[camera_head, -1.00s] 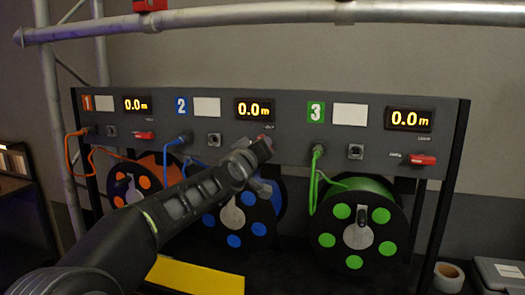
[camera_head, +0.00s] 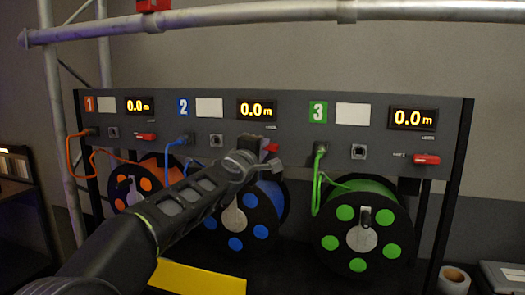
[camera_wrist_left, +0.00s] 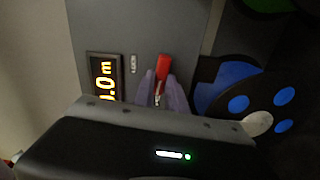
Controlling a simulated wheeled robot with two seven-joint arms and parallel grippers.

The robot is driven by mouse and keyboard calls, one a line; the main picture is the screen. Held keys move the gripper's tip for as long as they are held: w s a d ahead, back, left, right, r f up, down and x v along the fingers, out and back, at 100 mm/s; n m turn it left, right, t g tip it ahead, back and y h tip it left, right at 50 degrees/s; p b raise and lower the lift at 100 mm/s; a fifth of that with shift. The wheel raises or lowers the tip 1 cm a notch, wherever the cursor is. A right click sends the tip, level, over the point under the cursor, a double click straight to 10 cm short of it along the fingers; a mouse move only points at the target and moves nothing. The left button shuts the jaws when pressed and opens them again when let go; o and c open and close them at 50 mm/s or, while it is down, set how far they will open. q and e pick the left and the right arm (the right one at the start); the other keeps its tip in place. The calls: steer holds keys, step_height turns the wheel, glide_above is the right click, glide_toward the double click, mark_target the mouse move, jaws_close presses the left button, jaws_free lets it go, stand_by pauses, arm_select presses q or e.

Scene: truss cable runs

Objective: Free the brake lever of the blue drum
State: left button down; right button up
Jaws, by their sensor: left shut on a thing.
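The blue drum (camera_head: 263,193) hangs in the middle bay, under the number 2 label and a 0.0 m display, partly hidden by my left arm. The blue drum also shows at the right of the wrist view (camera_wrist_left: 238,73). My right gripper is out of view.
The grey panel (camera_head: 235,172) also carries red levers for the orange drum (camera_head: 145,137) and green drum (camera_head: 427,159). Orange, blue and green cables plug into it. A metal truss bar (camera_head: 230,22) crosses above. A yellow plate (camera_head: 197,277) lies below.

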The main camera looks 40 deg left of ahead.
arm_select(q)
steer(key=shift+f+n, duration=0.1)
steer(key=shift+n, duration=0.5)
steer(key=c, duration=1.4)
jaws_free()
steer(key=shift+o, duration=0.2)
steer(key=shift+s, duration=0.15)
steer(key=v, duration=0.7)
steer(key=shift+s, duration=0.25)
steer(key=shift+d, duration=0.1)
